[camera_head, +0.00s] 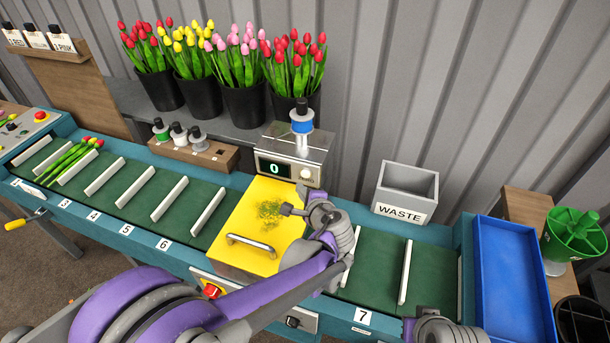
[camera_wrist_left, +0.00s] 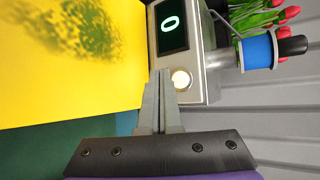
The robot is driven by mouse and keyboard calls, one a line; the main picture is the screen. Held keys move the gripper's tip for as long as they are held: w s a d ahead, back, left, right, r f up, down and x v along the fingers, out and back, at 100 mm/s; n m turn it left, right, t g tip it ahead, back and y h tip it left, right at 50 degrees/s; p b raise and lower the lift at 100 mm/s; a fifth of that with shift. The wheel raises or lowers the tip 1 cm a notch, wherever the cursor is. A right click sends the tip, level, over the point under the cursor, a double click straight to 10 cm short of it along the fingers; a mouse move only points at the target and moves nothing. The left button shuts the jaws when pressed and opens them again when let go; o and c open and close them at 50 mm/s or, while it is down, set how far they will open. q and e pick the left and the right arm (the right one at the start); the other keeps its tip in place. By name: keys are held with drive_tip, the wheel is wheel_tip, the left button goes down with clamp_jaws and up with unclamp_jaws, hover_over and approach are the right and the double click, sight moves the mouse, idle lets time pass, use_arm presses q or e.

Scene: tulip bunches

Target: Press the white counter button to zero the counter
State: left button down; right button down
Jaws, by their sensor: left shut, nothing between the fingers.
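The counter (camera_head: 313,152) is a metal box with a dark display (camera_head: 274,169) reading 0. The round white button (camera_head: 305,173) is on its front, right of the display, and looks lit in the left wrist view (camera_wrist_left: 181,79). My left gripper (camera_head: 287,209) is shut and empty, its fingers pointing left over the yellow cover in front of the counter. In the left wrist view the closed fingertips (camera_wrist_left: 160,76) are just beside the button; I see no clear contact. My right gripper's fingers are not in view.
The yellow cover (camera_head: 240,218) with a handle lies below the counter. The waste bin (camera_head: 406,186) and a blue tray (camera_head: 510,270) are to the right. Tulip buckets (camera_head: 243,103) stand behind. White dividers (camera_head: 169,198) cross the green belt.

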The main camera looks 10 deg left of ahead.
use_arm(q)
drive_tip(key=shift+s+a, duration=0.15)
drive_tip(key=shift+s, duration=0.65)
drive_tip(key=shift+s+a, duration=0.15)
drive_tip(key=shift+s, duration=0.6)
